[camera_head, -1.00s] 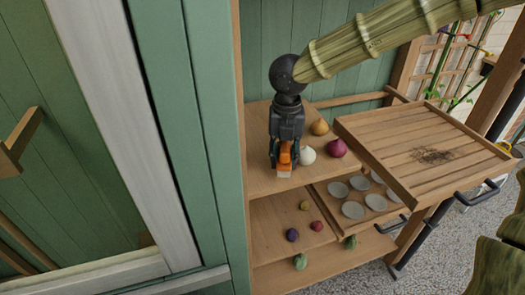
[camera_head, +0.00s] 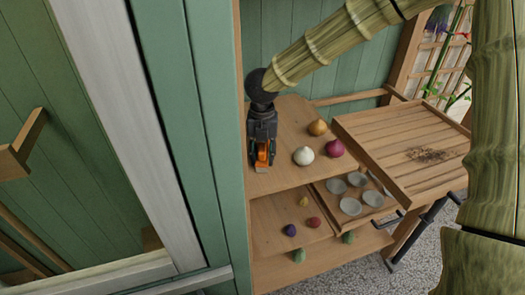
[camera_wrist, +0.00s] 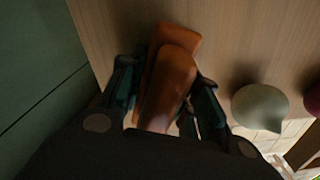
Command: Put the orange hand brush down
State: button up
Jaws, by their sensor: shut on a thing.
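The orange hand brush (camera_head: 262,152) is between the fingers of my gripper (camera_head: 261,163), at the left end of the upper wooden shelf (camera_head: 290,173). In the wrist view, the brush's orange body (camera_wrist: 172,75) runs between the two dark fingers of my gripper (camera_wrist: 165,95), which are shut on it. The wooden shelf surface (camera_wrist: 235,40) lies behind the brush in that view. I cannot tell whether the brush touches the shelf. The brush's lower end is mostly hidden.
A white bulb (camera_head: 303,156), a magenta one (camera_head: 335,148) and a tan one (camera_head: 317,127) sit to the right on the upper shelf. A slatted tray (camera_head: 395,165) with dark soil stands further right. A green post (camera_head: 205,150) rises close on the left.

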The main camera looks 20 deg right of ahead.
jog(key=shift+s+f, duration=0.15)
jog(key=shift+f, duration=0.2)
jog(key=o, duration=0.8)
jog(key=shift+o, duration=1.3)
jog(key=shift+f, duration=0.2)
jog(key=shift+r, duration=0.15)
notch_tip(320, 180, up, 13)
jog(key=shift+f+b, duration=0.1)
jog(key=shift+b, duration=1.15)
jog(key=shift+d+f, duration=0.1)
